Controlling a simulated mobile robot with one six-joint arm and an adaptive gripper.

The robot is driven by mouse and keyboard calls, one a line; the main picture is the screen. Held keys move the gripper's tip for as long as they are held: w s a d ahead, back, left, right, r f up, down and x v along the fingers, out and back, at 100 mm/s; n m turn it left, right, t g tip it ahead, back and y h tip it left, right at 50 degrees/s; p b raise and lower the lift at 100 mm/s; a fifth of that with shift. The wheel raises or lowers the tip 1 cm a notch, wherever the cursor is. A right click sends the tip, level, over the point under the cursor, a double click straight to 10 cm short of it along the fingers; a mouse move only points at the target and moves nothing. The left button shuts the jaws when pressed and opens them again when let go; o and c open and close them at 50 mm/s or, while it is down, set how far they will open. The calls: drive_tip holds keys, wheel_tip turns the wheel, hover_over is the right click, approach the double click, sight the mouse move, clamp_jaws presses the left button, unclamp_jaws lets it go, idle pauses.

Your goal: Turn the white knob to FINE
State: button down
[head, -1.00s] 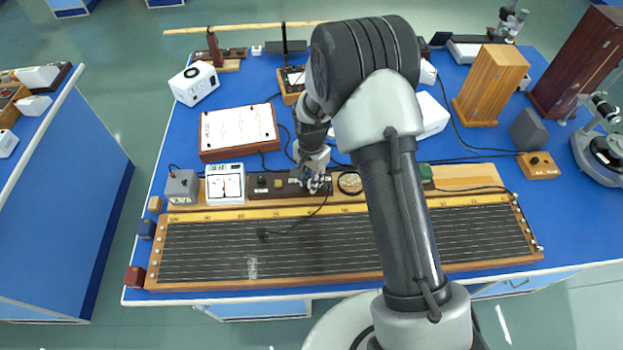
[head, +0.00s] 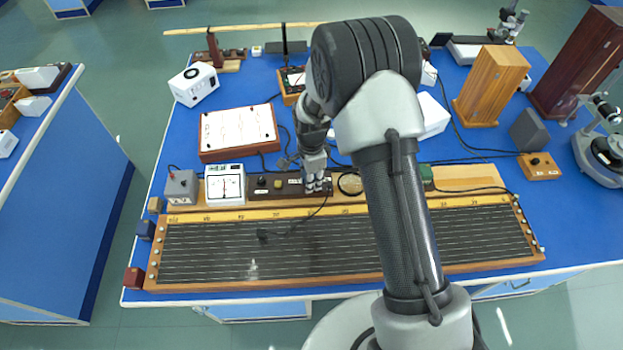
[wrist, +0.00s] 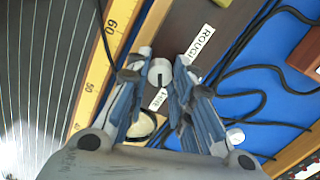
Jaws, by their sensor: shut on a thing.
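The white knob (wrist: 160,70) sits on a dark wooden strip, between my fingertips in the wrist view. A dark line on its face runs toward the lower edge of the picture, on the side of the small FINE label (wrist: 158,99). The ROUGH label (wrist: 200,42) lies up and to the right of the knob. My gripper (wrist: 158,73) is shut on the knob, a finger on each side. In the head view my gripper (head: 316,185) is over the dark strip, and its fingers hide the knob.
The wired board with a yellow scale (head: 250,215) lies in front of the strip. A white meter (head: 225,184) and a grey box (head: 182,188) stand to the left. A round brass-coloured part (head: 350,183) is close on the right. Black cables (wrist: 270,95) run behind.

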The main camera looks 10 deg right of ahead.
idle(0.3)
drive_tip(key=c, duration=1.4)
unclamp_jaws()
drive_tip(key=shift+o, duration=0.2)
drive_tip(key=shift+r, duration=0.1)
wheel_tip(320, 180, up, 12)
drive_tip(key=s+d+r+n+t+b, duration=0.1)
drive_tip(key=s+d+r+n, duration=0.25)
drive_tip(key=s+r, duration=0.35)
drive_tip(key=s+d+r+n+t, duration=0.15)
drive_tip(key=s+r+n, duration=0.35)
drive_tip(key=r, duration=0.5)
drive_tip(key=s+d+n+t, duration=0.1)
drive_tip(key=s+n, duration=0.2)
drive_tip(key=s, duration=0.5)
drive_tip(key=s+d+r+n+t, duration=0.1)
drive_tip(key=s+d+n, duration=0.1)
drive_tip(key=s, duration=0.6)
drive_tip(key=shift+d+r+n+b, duration=0.3)
drive_tip(key=shift+n+b, duration=0.1)
drive_tip(key=shift+n, duration=0.45)
